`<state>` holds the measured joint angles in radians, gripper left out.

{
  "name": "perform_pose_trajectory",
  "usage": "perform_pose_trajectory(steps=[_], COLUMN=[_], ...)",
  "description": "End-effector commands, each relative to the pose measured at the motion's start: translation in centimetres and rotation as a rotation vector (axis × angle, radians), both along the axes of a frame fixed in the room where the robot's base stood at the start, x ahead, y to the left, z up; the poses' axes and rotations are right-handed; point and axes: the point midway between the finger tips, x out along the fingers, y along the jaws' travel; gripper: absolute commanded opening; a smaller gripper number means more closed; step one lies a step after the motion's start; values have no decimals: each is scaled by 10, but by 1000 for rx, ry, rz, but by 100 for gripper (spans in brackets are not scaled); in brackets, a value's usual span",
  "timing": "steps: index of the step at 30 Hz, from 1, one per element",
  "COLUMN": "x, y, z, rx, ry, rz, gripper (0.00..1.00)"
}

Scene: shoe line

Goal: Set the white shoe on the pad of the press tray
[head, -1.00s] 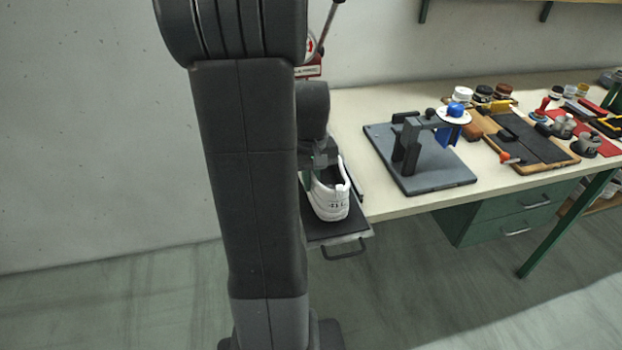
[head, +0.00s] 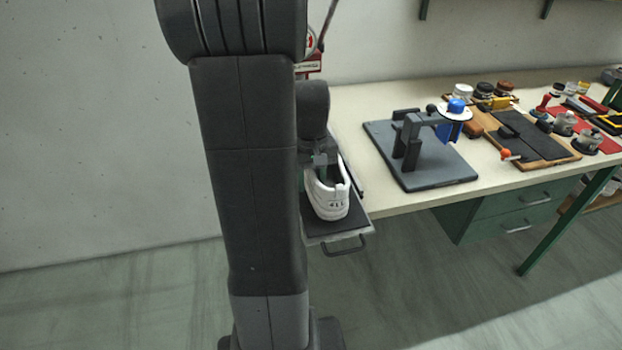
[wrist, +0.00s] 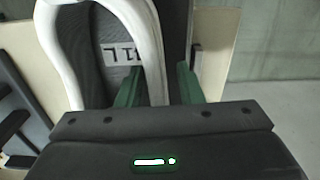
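The white shoe (head: 330,202) stands upright on the dark pad (head: 335,228) of the press tray (head: 352,233), heel toward the head camera. In the wrist view the shoe's white collar edge (wrist: 152,48) and its dark inside fill the upper left. My gripper (head: 312,173) is at the shoe's opening. In the wrist view my gripper (wrist: 160,88) has its green fingers apart, one on each side of the shoe's white wall, with a dark gap beside the right finger. The fingertips and the shoe's toe are hidden.
My arm hides most of the press. The tray has a dark handle (head: 345,248) at its front. A grey stand with a blue knob (head: 456,106) is to the right on the bench (head: 385,205). Bottles and tools lie farther right.

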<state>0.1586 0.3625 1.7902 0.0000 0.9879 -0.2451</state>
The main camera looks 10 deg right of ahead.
Motion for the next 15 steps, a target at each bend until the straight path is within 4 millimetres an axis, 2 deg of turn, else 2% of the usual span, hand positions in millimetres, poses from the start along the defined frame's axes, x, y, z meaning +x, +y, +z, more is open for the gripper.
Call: perform_pose_trajectory(steps=[5,8,11,15], x=[0,0,1,1], y=[0,0,0,0], z=[1,8,23,55], rx=[1,0,-1,0], ry=[1,-2,-4,-7], rz=[0,0,0,0], gripper=[33,33,33,33])
